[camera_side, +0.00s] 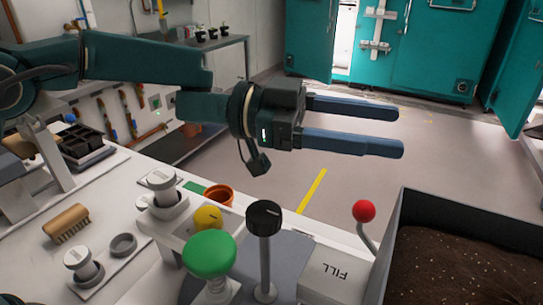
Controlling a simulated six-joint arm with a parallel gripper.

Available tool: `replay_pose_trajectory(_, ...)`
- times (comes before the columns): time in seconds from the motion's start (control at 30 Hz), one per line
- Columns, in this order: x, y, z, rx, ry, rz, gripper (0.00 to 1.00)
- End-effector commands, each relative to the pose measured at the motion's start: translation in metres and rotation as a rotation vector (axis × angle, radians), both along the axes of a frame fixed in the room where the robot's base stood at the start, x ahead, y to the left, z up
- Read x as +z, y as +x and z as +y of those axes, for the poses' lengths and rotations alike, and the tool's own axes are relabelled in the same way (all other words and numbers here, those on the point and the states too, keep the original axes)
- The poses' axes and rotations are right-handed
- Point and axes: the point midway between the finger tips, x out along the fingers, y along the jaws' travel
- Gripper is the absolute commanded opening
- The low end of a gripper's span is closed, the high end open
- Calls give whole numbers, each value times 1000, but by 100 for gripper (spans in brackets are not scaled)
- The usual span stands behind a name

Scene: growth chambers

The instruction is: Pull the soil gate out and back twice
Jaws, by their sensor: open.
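My gripper (400,131) is open and empty. It is held level above the bench, its two blue fingers pointing right. A red ball knob (364,211) on a bent grey rod stands below and a little left of the fingertips, apart from them. The rod runs down beside the dark soil bin (398,222), which holds brown soil (465,262). I cannot tell for sure which part is the soil gate; the red-knobbed rod at the bin is the likeliest handle. The rod's lower end is hidden.
A black-knobbed post (264,218), a green mushroom button (210,254) and a yellow knob (208,218) stand left of a box marked FILL (335,275). Space around the fingers looks clear.

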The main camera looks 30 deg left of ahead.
Motion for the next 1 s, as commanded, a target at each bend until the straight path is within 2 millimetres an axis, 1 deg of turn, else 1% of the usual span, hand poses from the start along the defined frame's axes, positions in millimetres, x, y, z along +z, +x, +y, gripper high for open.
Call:
replay_pose_trajectory(0.1,-3,2,-6,-1,-21,121,68)
replay_pose_trajectory(0.33,-4,5,-16,0,-64,336,68)
replay_pose_trajectory(0.4,-24,5,-15,1,-60,337,68)
replay_pose_trajectory(0.47,-33,5,-14,2,-60,334,68)
replay_pose_trajectory(0.5,-42,5,-15,0,-60,334,68)
replay_pose_trajectory(0.77,-65,5,-15,0,-61,328,68)
replay_pose_trajectory(0.87,-80,5,-14,1,-60,332,68)
replay_pose_trajectory(1.0,-108,5,-14,1,-60,332,68)
